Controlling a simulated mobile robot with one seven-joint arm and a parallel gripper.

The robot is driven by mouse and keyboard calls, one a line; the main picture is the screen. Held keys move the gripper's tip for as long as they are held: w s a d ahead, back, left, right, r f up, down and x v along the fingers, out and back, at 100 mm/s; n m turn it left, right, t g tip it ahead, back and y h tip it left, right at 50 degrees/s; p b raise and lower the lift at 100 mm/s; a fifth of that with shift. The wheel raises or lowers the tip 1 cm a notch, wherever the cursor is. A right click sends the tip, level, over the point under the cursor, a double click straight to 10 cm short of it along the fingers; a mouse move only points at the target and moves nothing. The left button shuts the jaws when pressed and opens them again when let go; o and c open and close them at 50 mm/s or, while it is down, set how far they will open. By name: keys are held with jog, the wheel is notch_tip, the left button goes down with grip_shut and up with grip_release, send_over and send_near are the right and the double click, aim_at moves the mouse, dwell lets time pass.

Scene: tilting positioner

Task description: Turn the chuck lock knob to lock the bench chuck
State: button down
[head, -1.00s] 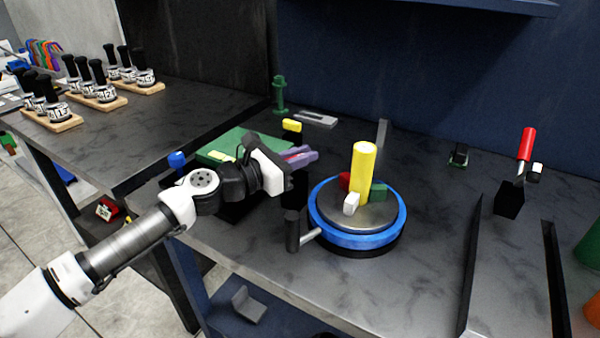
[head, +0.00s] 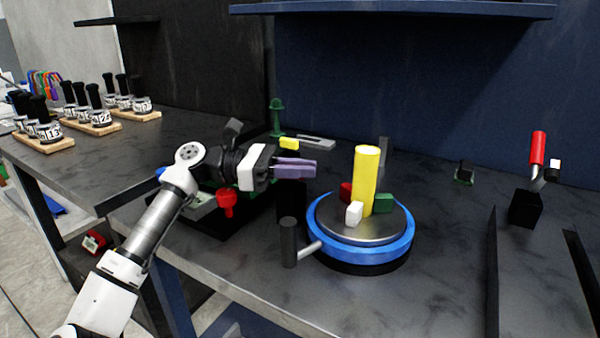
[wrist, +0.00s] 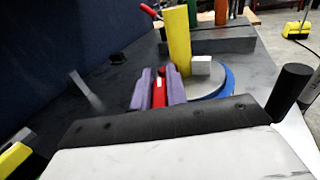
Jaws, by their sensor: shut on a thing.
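My gripper (head: 312,168) has purple fingers and sits left of the bench chuck, above a dark block (head: 291,203). In the wrist view its fingers (wrist: 158,88) are closed on a red bar with a small white mark (wrist: 159,94), which I take for the chuck lock knob. The fingers hide the knob in the head view. The bench chuck (head: 365,253) is a round metal plate with a blue ring. Its red, green and white jaws stand around an upright yellow cylinder (head: 366,180), which also shows in the wrist view (wrist: 179,40).
A black upright handle (head: 288,242) on a metal rod stands at the chuck's left front, close below my gripper. A red knob (head: 227,203) is under my wrist. A black block with a red-handled tool (head: 538,145) stands at the right.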

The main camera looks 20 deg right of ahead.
dwell(0.5)
jog(key=c, duration=1.4)
grip_release()
jog(key=b+v, duration=0.1)
jog(key=v, duration=1.2)
jog(key=shift+w+a, duration=0.25)
jog(key=shift+w, duration=0.05)
jog(key=shift+r, duration=0.1)
